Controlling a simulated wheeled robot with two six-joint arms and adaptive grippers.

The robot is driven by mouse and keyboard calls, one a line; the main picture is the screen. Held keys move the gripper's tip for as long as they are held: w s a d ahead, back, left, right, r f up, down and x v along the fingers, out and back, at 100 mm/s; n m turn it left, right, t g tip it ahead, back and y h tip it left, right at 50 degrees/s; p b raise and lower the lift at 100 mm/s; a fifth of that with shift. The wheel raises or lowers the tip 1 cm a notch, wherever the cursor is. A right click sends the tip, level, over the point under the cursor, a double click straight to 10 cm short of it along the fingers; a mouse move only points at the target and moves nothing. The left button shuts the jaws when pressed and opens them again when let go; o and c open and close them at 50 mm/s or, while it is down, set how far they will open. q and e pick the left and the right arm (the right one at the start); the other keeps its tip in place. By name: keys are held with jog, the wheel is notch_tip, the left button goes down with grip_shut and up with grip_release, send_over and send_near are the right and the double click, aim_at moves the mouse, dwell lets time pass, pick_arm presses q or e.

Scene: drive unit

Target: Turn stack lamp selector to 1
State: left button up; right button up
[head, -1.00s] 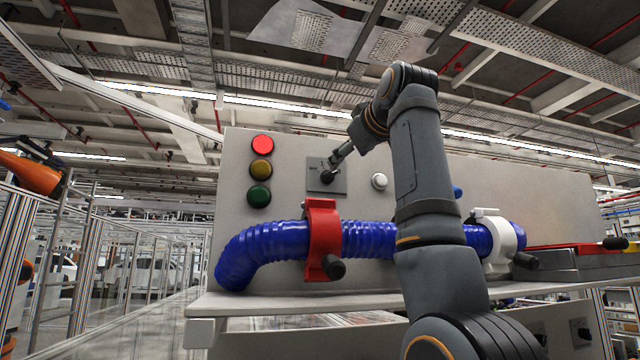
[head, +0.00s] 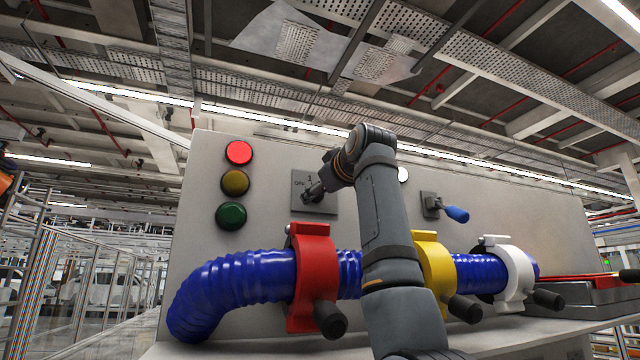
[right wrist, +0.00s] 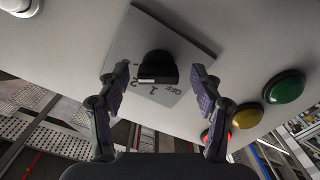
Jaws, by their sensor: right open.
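The stack lamp selector is a black knob (right wrist: 158,68) on a square grey plate (right wrist: 193,45) marked OFF, 1 and 2. In the right wrist view a pale line shows on the knob's lower edge near the 1; I cannot tell exactly which mark it points to. My right gripper (right wrist: 160,88) is open, with one finger on each side of the knob and visible gaps. In the head view my right gripper (head: 314,190) is in front of the plate (head: 328,204) and hides most of the knob. The red lamp (head: 239,152) looks lit; the yellow (head: 235,182) and green (head: 231,215) lamps look dark.
A blue hose (head: 240,290) runs below, held by red (head: 312,270), yellow (head: 432,265) and white (head: 520,272) clamps with black handles. A blue-handled switch (head: 456,214) and a white button (head: 403,174) are right of the selector. A red-topped grey case (head: 580,297) stands at right.

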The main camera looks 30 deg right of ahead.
jog(key=shift+s+a+r, duration=0.1)
jog(key=shift+r, duration=0.2)
jog(key=shift+c, duration=1.3)
jog(key=shift+w+f, duration=0.1)
jog(key=shift+w, duration=0.15)
jog(key=shift+c, duration=1.1)
jog(key=c, duration=0.7)
pick_arm(q)
jog(key=shift+s+d+r, duration=0.1)
jog(key=shift+s+r, duration=0.05)
jog(key=shift+r, duration=0.2)
pick_arm(e)
jog(key=shift+o, duration=0.2)
